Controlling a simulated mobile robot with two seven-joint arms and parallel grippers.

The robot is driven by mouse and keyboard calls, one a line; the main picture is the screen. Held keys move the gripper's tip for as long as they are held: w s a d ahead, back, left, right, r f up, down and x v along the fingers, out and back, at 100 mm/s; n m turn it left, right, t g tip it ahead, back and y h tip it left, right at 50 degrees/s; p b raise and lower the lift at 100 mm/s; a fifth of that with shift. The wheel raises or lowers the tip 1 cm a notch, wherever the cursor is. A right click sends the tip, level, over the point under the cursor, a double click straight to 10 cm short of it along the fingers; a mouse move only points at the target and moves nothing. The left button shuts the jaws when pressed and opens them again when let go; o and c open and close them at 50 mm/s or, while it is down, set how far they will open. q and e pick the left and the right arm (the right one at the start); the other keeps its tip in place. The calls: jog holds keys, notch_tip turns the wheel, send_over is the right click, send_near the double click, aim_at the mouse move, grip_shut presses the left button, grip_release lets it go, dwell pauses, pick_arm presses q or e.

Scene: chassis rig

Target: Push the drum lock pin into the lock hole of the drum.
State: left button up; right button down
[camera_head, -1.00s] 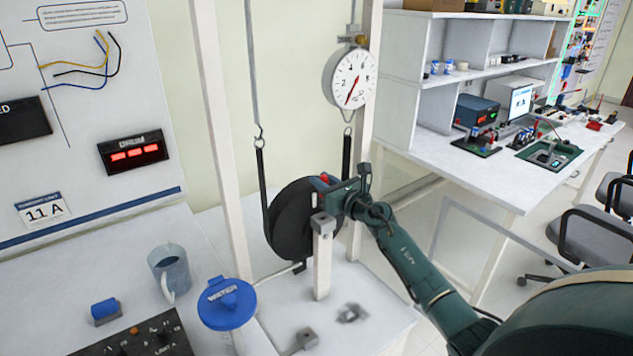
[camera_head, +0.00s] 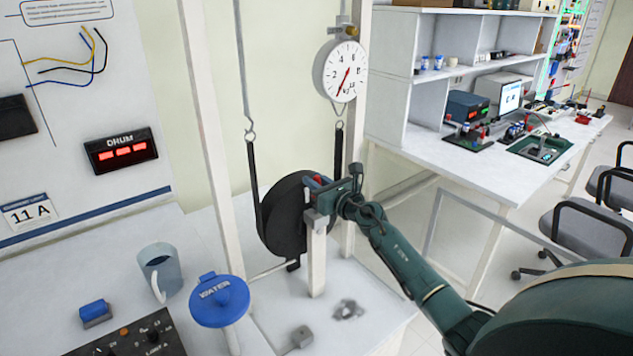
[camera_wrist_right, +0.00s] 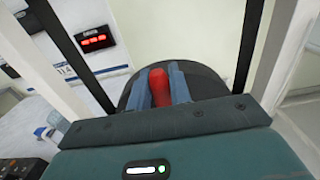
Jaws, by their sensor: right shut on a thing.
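The black drum (camera_head: 284,222) hangs upright between the posts, with dark belt straps running up on both sides. My right gripper (camera_head: 318,184) is at the drum's upper right side. In the right wrist view its two blue-grey fingers (camera_wrist_right: 160,88) are shut on the red drum lock pin (camera_wrist_right: 158,84), with the drum (camera_wrist_right: 205,83) right behind. In the head view only a little red of the pin shows between the fingers. The lock hole is hidden, so I cannot tell how deep the pin sits. My left gripper is not in view.
A grey-topped post (camera_head: 316,255) stands just in front of the drum. A round dial scale (camera_head: 342,72) hangs above. A display (camera_head: 121,151) is on the panel.

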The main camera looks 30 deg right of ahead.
jog(key=shift+f+b, duration=0.5)
jog(key=shift+f, duration=0.65)
pick_arm(q)
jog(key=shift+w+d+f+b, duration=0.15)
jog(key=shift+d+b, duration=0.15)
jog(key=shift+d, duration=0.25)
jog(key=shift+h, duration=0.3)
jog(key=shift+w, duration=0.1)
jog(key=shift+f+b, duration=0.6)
jog(key=shift+b, duration=0.05)
pick_arm(e)
jog(key=shift+f, duration=0.7)
jog(key=shift+f, duration=0.1)
pick_arm(q)
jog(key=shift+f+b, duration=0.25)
jog(key=shift+b, duration=0.05)
pick_arm(e)
jog(key=shift+f, duration=0.25)
